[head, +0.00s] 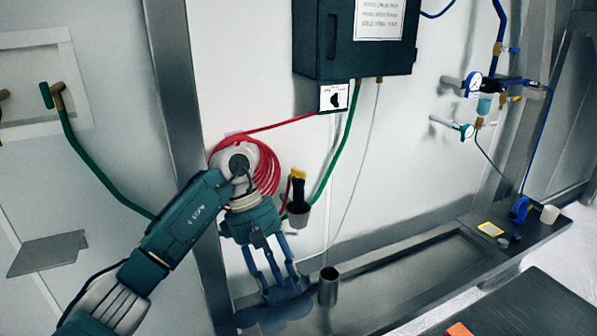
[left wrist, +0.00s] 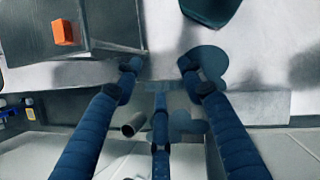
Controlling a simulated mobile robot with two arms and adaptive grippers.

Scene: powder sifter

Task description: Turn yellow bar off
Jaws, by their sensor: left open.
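Which part is the yellow bar, I cannot tell. A small yellow-orange piece (head: 516,98) shows among the pipe fittings (head: 484,103) on the wall at the right of the head view. A yellow top (head: 298,173) also shows on a black-handled item in a dark holder beside the red hose. My left gripper (head: 280,278) is open, with its blue fingers pointing down over the trough, far left of the fittings. Its fingers (left wrist: 160,72) hold nothing in the left wrist view. My right gripper is not in view.
A dark control box (head: 353,40) hangs above a coiled red hose (head: 265,172). A metal cup (head: 328,288) stands close right of my left fingers. A ledge carries a yellow square (head: 490,229) and a white cup (head: 549,214). An orange block (left wrist: 62,32) lies on a dark surface.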

